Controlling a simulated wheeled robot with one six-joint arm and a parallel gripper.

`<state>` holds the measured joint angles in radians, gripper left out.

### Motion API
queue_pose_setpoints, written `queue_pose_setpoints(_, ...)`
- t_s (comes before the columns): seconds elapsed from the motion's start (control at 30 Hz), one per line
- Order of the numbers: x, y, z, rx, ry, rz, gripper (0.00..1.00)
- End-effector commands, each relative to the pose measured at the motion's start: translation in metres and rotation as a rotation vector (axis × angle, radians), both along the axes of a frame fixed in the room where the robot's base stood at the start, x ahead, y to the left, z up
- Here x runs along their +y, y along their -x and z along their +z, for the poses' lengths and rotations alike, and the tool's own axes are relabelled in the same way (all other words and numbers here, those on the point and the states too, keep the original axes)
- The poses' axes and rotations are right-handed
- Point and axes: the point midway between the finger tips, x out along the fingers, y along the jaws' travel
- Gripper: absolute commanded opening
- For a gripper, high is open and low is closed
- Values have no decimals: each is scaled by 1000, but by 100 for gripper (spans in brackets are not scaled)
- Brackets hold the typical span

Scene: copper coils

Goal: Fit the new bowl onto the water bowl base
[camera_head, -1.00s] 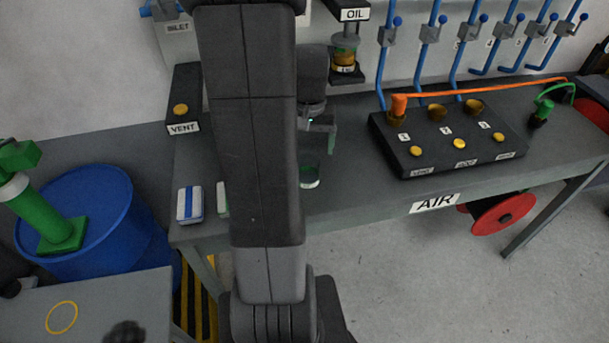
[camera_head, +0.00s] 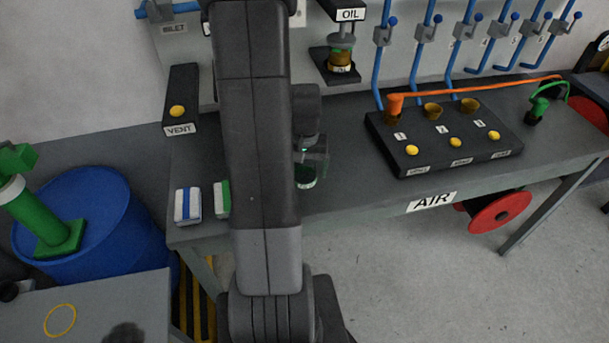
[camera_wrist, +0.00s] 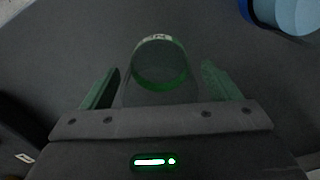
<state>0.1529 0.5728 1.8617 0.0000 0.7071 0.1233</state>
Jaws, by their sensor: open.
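A clear bowl with a green band (camera_wrist: 160,68) and a small pale label stands on the grey bench. It also shows in the head view (camera_head: 306,180), partly behind my arm. My gripper (camera_wrist: 160,88) is open, with one green finger on each side of the bowl. I cannot tell whether the fingers touch it. In the head view my gripper (camera_head: 314,160) is low over the bench at the bowl. I cannot make out the water bowl base; my arm covers part of the wall behind.
The OIL unit (camera_head: 342,60) hangs on the wall to the right. A black block with yellow buttons (camera_head: 440,142) stands on the bench. Two small boxes, blue-striped (camera_head: 188,205) and green-striped (camera_head: 222,198), lie left. A pale blue round thing (camera_wrist: 292,12) shows in the wrist view.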

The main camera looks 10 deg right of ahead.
Motion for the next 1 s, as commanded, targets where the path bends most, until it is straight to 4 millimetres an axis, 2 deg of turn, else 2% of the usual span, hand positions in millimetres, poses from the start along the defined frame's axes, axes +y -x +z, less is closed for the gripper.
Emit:
queue_pose_setpoints(0.03,0,0,0,0,0,0,81)
queue_pose_setpoints(0.27,0,0,0,0,0,0,36)
queue_pose_setpoints(0.37,0,0,0,0,0,0,28)
queue_pose_setpoints(0.57,0,0,3,-2,1,0,28)
queue_pose_setpoints(0.67,0,-1,11,-3,1,0,28)
queue_pose_setpoints(1.0,0,-1,72,-6,1,0,28)
